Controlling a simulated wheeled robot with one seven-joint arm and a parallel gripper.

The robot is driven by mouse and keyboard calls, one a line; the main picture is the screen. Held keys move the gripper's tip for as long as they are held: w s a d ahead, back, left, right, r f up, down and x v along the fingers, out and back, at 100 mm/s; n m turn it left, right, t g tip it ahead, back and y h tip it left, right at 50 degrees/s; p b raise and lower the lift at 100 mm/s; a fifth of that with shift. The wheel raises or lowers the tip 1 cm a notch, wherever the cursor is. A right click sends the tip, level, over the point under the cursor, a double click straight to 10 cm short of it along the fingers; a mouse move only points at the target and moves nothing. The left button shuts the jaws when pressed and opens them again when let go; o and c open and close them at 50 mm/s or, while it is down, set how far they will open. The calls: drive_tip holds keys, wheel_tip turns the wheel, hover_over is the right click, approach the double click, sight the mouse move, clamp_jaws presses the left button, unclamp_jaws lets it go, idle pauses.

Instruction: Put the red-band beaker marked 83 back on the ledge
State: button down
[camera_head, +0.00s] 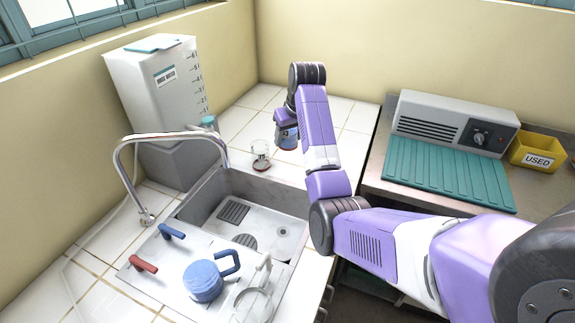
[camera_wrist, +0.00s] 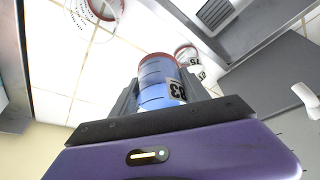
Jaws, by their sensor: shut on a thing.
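My gripper (camera_head: 287,127) is over the white-tiled ledge (camera_head: 240,135) behind the sink. It is shut on the red-band beaker marked 83 (camera_wrist: 157,72), which holds blue liquid. The beaker's label reads upside down in the wrist view, and its sides lie between the two grey fingers (camera_wrist: 160,90). In the head view the beaker (camera_head: 288,142) shows below the gripper, partly hidden by it. I cannot tell whether its base touches the tiles. A second red-banded glass beaker (camera_head: 260,156) stands just left of it, near the sink's back edge.
The sink (camera_head: 275,200) with its curved tap (camera_head: 165,137) is in front of the ledge. A large grey water container (camera_head: 160,90) stands at left. A blue mug (camera_head: 203,281) is on the front board. A teal mat (camera_head: 445,172) and yellow USED bin (camera_head: 540,152) are at right.

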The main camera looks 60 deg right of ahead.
wheel_tip(320, 180, down, 12)
drive_tip(key=shift+p, duration=0.5)
drive_tip(key=c, duration=0.6)
unclamp_jaws()
drive_tip(key=shift+f, duration=0.1)
drive_tip(key=shift+o, duration=0.2)
drive_tip(key=v, duration=1.2)
drive_tip(key=shift+b, duration=0.3)
